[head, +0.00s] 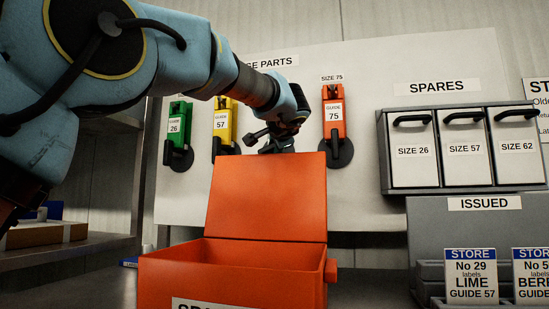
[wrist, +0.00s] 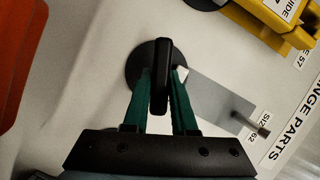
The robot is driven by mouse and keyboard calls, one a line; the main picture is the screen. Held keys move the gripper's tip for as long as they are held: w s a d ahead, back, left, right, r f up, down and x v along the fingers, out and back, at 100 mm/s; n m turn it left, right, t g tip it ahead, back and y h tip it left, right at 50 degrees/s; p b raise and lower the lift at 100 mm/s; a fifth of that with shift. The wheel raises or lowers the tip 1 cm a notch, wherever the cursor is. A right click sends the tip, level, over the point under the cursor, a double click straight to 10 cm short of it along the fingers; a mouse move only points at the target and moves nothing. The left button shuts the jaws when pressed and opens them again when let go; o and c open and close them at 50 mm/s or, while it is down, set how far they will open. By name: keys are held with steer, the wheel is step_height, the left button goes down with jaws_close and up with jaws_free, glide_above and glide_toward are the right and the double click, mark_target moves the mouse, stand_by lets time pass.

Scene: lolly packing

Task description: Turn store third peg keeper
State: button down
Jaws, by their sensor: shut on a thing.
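The third peg keeper (wrist: 160,75) is a black bar handle on a round dark disc, on the pale board. In the wrist view my gripper (wrist: 160,92) has its green finger pads on both sides of the bar, shut on it. The bar lies at an angle to the grey strip (wrist: 215,98) that runs toward a bare metal peg (wrist: 263,131) by a SIZE 62 label. In the head view my gripper (head: 275,143) is at the board between the yellow and orange guides; it and the box lid hide the keeper there.
A green guide 26 (head: 178,127), a yellow guide 57 (head: 221,122) and an orange guide 75 (head: 334,114) hang on the board. An orange box (head: 210,279) with its lid (head: 267,200) raised stands below. Grey spares cabinets (head: 385,155) are at right.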

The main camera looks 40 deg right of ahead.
steer(key=shift+f+m+b, duration=0.2)
steer(key=shift+m+b, duration=0.3)
steer(key=shift+b, duration=0.05)
steer(key=shift+r+t, duration=0.1)
steer(key=shift+t, duration=0.3)
steer(key=c, duration=0.7)
jaws_free()
steer(key=shift+s, duration=0.1)
steer(key=b+v, duration=0.2)
steer(key=v, duration=0.8)
steer(key=shift+s+a+r, duration=0.1)
steer(key=shift+s+a, duration=0.15)
steer(key=shift+a, duration=0.05)
